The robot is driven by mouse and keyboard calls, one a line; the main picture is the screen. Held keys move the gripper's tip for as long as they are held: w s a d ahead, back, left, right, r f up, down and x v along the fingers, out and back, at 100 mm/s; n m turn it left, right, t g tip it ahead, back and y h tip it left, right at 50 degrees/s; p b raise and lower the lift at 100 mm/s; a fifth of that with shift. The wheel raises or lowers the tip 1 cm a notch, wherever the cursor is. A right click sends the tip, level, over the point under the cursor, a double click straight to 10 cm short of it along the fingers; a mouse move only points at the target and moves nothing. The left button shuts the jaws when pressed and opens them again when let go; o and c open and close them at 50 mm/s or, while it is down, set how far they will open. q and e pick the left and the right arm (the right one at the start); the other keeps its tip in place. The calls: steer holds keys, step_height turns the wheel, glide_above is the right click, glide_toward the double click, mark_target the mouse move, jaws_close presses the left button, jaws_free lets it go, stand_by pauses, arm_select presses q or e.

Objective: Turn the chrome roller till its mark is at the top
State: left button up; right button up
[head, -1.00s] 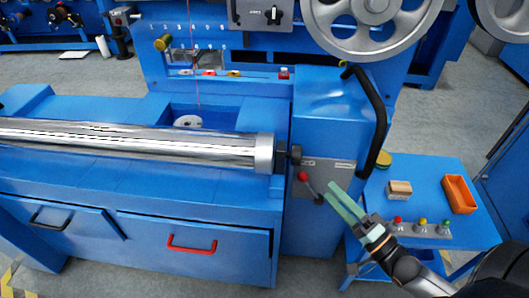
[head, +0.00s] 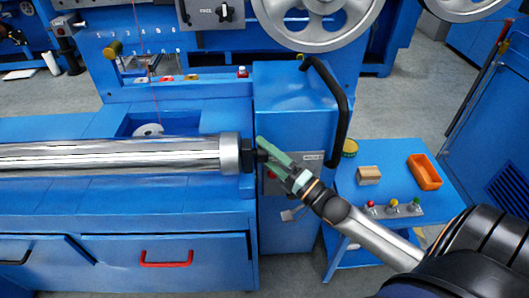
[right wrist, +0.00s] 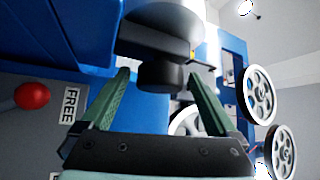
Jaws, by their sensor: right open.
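The chrome roller (head: 110,156) lies level across the blue machine in the head view, with a bright collar (head: 229,154) and a dark shaft end at its right. My right gripper (head: 262,145) is open at that shaft end. In the right wrist view, the dark shaft end (right wrist: 163,76) shows between the two green fingers, with a gap on each side. I cannot tell how deep it sits between them. A small yellow spot (right wrist: 192,56) shows near the dark roller end; I cannot tell if it is the mark. My left gripper is out of view.
A red lever knob (right wrist: 32,95) and a FREE label (right wrist: 69,105) are beside my fingers. A black curved handle (head: 340,110) rises to the right. A blue side table (head: 392,178) holds an orange bin (head: 424,172), a wooden block (head: 369,175) and buttons.

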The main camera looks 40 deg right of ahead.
steer(key=shift+w+r, duration=0.1)
steer(key=shift+w, duration=0.15)
steer(key=c, duration=1.4)
steer(key=shift+o, duration=0.2)
